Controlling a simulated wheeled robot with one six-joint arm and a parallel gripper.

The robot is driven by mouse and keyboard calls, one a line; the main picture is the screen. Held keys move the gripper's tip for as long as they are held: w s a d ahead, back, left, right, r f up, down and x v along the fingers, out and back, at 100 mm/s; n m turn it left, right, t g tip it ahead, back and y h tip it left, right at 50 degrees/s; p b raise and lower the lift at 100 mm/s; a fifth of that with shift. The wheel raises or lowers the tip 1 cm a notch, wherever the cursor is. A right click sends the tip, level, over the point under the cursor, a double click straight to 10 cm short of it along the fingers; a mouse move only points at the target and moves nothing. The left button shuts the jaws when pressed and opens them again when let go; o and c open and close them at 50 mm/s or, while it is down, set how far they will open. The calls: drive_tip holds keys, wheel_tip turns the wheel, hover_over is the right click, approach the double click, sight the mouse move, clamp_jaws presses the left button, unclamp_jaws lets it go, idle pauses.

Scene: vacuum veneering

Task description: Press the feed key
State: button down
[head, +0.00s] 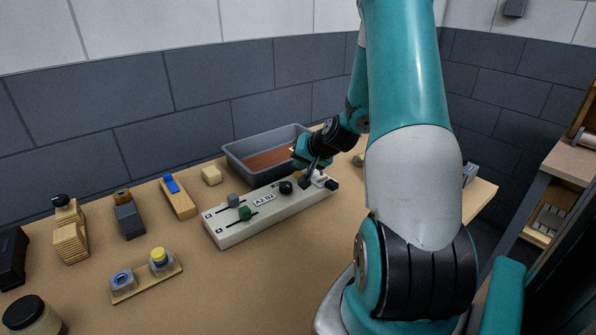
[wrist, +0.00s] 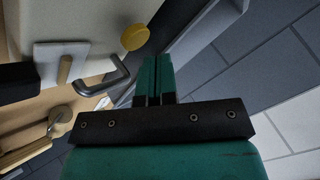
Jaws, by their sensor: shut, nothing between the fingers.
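A pale control panel (head: 231,236) lies on the bench, with a label reading "A2 B2". It carries a blue-grey slider knob (head: 233,200), a green slider knob (head: 245,213), a black round knob (head: 286,187), and a yellow round button (head: 298,175) near its right end. I cannot read which control is the feed key. My gripper (wrist: 154,62) is shut and empty, above the panel's right end. In the wrist view the yellow button (wrist: 135,37) and a grey bent handle (wrist: 110,80) lie left of the fingertips, with no contact visible. A white plate with a tan lever (wrist: 65,69) is further left.
A grey tray (head: 239,171) with a brown bottom stands directly behind the panel. A blue-topped wooden block (head: 178,196), a stack of wood pieces (head: 70,232) and a board with two knobs (head: 146,282) stand at left.

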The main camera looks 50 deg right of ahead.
sight(300, 173)
drive_tip(key=shift+r, duration=0.1)
drive_tip(key=shift+r+p, duration=1.8)
drive_tip(key=shift+r, duration=0.65)
